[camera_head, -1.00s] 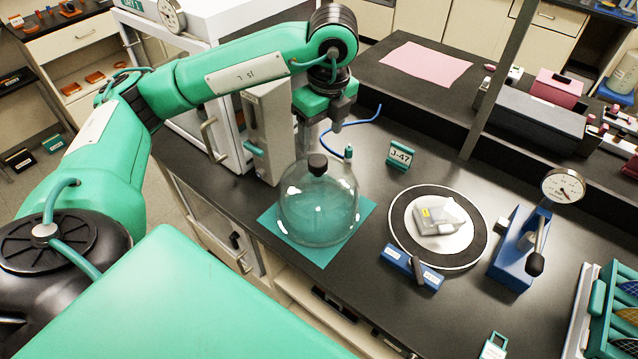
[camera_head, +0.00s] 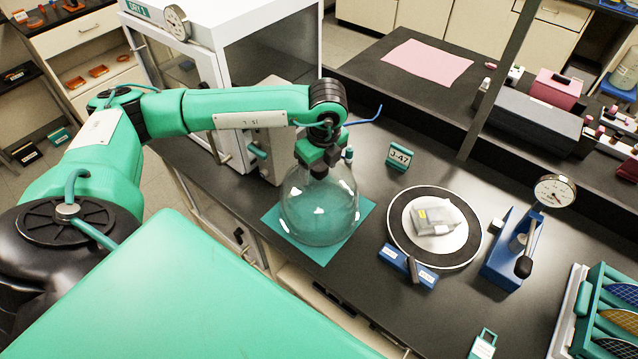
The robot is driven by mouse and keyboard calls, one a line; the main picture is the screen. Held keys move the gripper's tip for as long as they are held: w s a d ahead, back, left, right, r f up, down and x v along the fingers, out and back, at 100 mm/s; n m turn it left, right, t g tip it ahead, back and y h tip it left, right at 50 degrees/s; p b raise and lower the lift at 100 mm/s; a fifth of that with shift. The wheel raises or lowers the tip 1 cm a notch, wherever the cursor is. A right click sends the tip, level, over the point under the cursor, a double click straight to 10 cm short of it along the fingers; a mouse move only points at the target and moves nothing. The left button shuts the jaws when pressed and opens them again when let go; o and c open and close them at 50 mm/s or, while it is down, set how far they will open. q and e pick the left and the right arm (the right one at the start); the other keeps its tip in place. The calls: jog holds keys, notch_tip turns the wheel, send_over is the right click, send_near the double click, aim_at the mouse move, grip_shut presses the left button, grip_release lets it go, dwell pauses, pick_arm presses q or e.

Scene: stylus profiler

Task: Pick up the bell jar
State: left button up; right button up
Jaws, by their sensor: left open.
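The bell jar (camera_head: 319,212) is a clear glass dome with a dark knob on top. It stands upright on a teal mat (camera_head: 347,243) on the black bench. My left gripper (camera_head: 319,172) points down from above at the jar's knob. It is open, with its fingers at the knob, which they and the green wrist partly hide. I cannot tell whether the fingers touch the knob. My right gripper is not in view.
Right of the jar is a round black-rimmed plate (camera_head: 402,246) with a grey device on it. A blue block (camera_head: 408,265), a blue gauge stand (camera_head: 505,262) and a J-47 sign (camera_head: 399,156) stand nearby. A white cabinet (camera_head: 270,40) is behind my left arm.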

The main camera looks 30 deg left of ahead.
pick_arm(q)
jog(key=shift+c, duration=0.5)
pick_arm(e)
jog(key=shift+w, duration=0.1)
pick_arm(q)
jog(key=c, duration=0.4)
grip_shut()
jog(key=shift+w, duration=0.1)
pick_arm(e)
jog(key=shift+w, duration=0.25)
pick_arm(q)
jog(key=shift+r, duration=0.1)
notch_tip(320, 180, up, 11)
jog(key=b, duration=0.4)
jog(key=shift+f, duration=0.2)
notch_tip(320, 180, up, 9)
jog(key=shift+r, duration=0.15)
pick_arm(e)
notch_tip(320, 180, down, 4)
